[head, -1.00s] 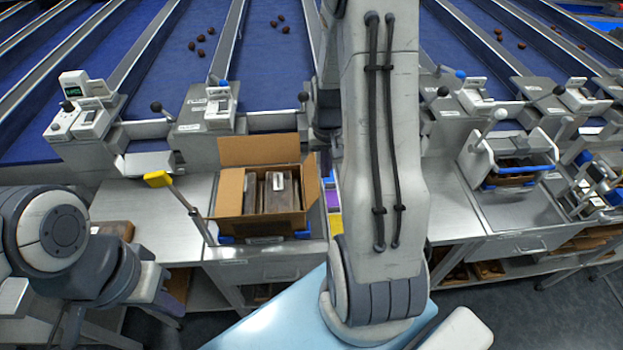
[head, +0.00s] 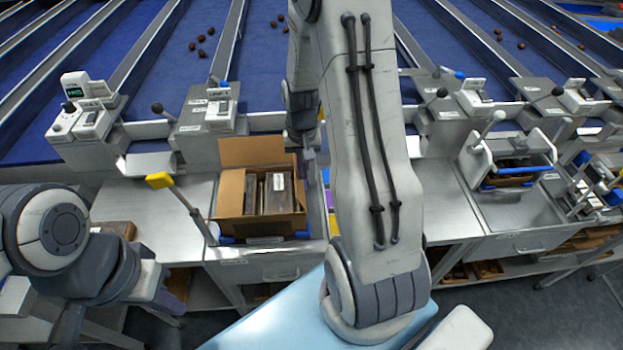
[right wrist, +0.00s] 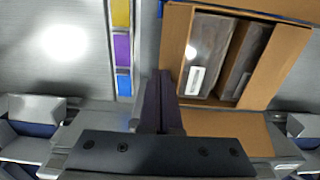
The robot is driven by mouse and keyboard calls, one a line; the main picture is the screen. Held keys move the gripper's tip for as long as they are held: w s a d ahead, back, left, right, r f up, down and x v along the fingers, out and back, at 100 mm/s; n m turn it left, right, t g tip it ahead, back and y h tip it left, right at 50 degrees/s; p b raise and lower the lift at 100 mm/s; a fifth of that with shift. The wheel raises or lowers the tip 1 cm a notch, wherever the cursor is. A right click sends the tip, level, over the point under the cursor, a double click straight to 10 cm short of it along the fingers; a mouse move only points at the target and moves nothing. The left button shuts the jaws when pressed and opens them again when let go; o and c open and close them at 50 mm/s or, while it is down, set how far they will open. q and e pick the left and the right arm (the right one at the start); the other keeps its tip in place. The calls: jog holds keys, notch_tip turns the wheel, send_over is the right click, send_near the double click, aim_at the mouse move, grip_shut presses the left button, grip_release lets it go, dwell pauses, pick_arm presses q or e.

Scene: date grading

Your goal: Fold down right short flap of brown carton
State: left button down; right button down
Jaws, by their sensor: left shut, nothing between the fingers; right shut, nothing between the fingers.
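The brown carton (head: 262,227) stands open on the steel bench, packed with dark trays; it also shows in the right wrist view (right wrist: 291,60). Its back flap (head: 252,152) stands up and its left short flap (head: 229,192) is raised. The right short flap (head: 301,178) looks raised, nearly edge-on in the head view; the right wrist view shows it as a brown strip (right wrist: 177,42). My right gripper (head: 309,156) is shut and empty just outside that flap; its fingers (right wrist: 160,88) look close to it, contact unclear. My left gripper (head: 168,299) is shut and empty, low at left.
A yellow-topped post (head: 159,180) stands left of the carton. Yellow, purple and blue bins (right wrist: 122,48) lie beside the carton's right side. Grading machines (head: 208,108) line the back. Bare bench (head: 150,215) lies left of the carton.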

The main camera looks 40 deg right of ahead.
jog(key=shift+w+a, duration=0.55)
jog(key=shift+a, duration=0.35)
jog(key=shift+w+a, duration=0.5)
jog(key=shift+a, duration=0.35)
jog(key=shift+f+b, duration=1.1)
jog(key=shift+f, duration=0.75)
jog(key=shift+r, duration=0.1)
notch_tip(320, 180, up, 11)
jog(key=p, duration=0.9)
